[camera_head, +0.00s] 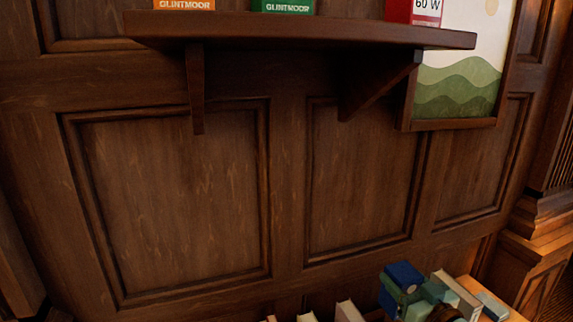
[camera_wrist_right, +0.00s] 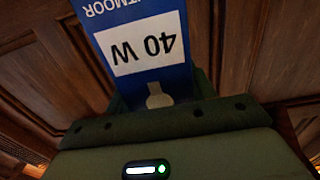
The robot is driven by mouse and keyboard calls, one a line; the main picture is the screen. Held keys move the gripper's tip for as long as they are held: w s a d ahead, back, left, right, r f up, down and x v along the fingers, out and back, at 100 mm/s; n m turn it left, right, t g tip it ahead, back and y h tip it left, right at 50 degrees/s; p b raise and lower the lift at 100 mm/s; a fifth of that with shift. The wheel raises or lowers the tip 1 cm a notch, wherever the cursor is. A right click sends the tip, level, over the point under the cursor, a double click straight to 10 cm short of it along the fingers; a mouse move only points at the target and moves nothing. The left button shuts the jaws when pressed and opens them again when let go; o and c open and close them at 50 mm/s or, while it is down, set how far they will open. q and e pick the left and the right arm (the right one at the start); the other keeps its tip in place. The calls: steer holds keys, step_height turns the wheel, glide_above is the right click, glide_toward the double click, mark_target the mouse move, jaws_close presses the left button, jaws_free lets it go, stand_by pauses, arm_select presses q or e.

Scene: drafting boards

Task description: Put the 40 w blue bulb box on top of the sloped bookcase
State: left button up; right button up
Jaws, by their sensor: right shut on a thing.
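The blue bulb box (camera_head: 404,272), marked 40 W, is held by my right gripper (camera_head: 411,293) at the lower right of the head view. In the right wrist view the blue box (camera_wrist_right: 183,77) shows its white 40 W label upside down, and my green right gripper (camera_wrist_right: 160,108) is shut on it. Light wood (camera_head: 512,314) at the bottom right, beside books, looks like part of the sloped bookcase; most of it is out of frame or hidden. I cannot tell whether the box touches anything below. My left gripper is not in view.
A dark wall shelf (camera_head: 300,31) carries an orange box (camera_head: 184,4), a green box (camera_head: 283,6) and a red 60 W box (camera_head: 413,11). A framed hill picture (camera_head: 460,85) hangs at right. Books (camera_head: 349,312) stand along the bottom edge; others (camera_head: 457,294) lie near my right gripper.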

mark_target(405, 285)
steer(key=shift+s+a+r+b, duration=0.3)
steer(key=shift+a+r, duration=0.2)
steer(key=shift+a, duration=0.05)
steer(key=shift+s+a+r+b, duration=0.25)
steer(key=shift+a+r, duration=0.2)
steer(key=shift+a, duration=0.05)
steer(key=s+a+f+h+b, duration=0.1)
steer(key=s+a+f+b, duration=0.35)
steer(key=s+b, duration=0.25)
steer(key=s+f+m+h+b, duration=0.1)
steer(key=s+f+h+b, duration=0.1)
steer(key=s+f+b, duration=0.3)
steer(key=s+d+f+m+h+b, duration=0.1)
steer(key=s+f+b, duration=0.5)
steer(key=f, duration=0.7)
steer(key=shift+d+f+m+t+h+b, duration=0.15)
steer(key=shift+d+m+t+h+b, duration=0.2)
steer(key=shift+m+h+b, duration=0.65)
